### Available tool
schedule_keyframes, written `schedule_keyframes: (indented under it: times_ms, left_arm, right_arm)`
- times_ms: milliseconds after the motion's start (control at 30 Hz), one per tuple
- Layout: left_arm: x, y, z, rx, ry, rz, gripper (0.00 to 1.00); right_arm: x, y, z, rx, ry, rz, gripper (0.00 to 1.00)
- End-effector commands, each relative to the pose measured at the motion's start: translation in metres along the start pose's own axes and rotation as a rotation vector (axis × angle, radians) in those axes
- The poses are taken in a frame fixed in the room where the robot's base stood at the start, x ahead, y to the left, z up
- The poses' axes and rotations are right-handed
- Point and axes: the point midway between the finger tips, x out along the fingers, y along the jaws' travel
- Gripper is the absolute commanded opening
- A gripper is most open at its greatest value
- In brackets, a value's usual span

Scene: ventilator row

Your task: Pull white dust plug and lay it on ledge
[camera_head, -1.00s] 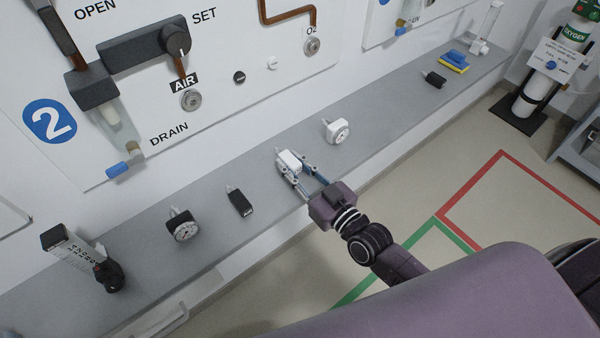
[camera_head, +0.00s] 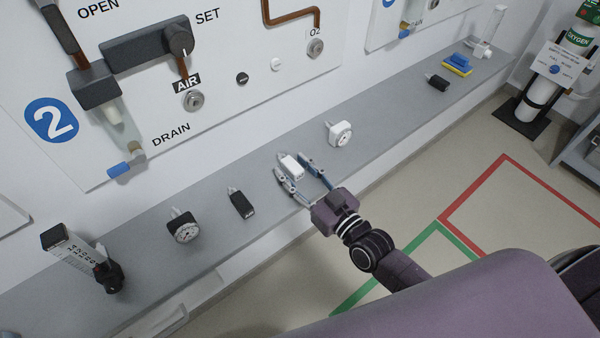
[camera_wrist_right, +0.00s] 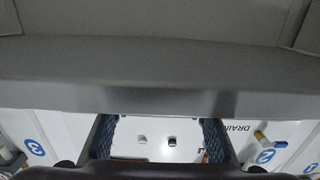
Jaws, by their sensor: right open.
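A small round white plug (camera_head: 275,64) sits on the white wall panel, right of a similar black plug (camera_head: 242,78). Both also show small in the right wrist view, the white plug (camera_wrist_right: 142,140) left of the black plug (camera_wrist_right: 172,141). My right gripper (camera_head: 291,168) is open over the grey ledge (camera_head: 385,115). A white block (camera_head: 292,164) with a small stub lies between its fingers, with a gap at the right finger; I cannot tell if the left finger touches it. The ledge's grey edge (camera_wrist_right: 150,75) fills the upper wrist view. My left gripper is not seen.
On the ledge, a white gauge (camera_head: 339,133) is right of my gripper. A black block (camera_head: 241,205), a dark gauge (camera_head: 183,228) and a labelled upright device (camera_head: 75,250) are left. A black item (camera_head: 437,81) and blue-yellow sponge (camera_head: 457,63) lie farther right.

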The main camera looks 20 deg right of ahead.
Motion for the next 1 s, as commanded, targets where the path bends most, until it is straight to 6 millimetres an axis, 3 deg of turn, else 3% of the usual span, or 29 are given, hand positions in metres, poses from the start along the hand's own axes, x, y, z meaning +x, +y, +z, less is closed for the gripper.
schedule_keyframes:
  times_ms: [167, 600, 800, 1000]
  left_arm:
    - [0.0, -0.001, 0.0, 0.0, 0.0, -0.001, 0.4]
    - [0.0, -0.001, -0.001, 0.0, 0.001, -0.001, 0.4]
    - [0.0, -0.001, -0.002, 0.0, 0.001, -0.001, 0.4]
    - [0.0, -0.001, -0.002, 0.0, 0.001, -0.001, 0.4]
  right_arm:
    - [-0.017, 0.0, 0.002, -0.001, -0.003, 0.0, 0.41]
    - [-0.098, 0.0, 0.001, -0.001, -0.003, -0.001, 0.41]
    - [-0.116, 0.0, 0.0, 0.0, -0.001, 0.0, 0.41]
    - [-0.119, 0.0, -0.001, 0.0, 0.002, 0.0, 0.41]
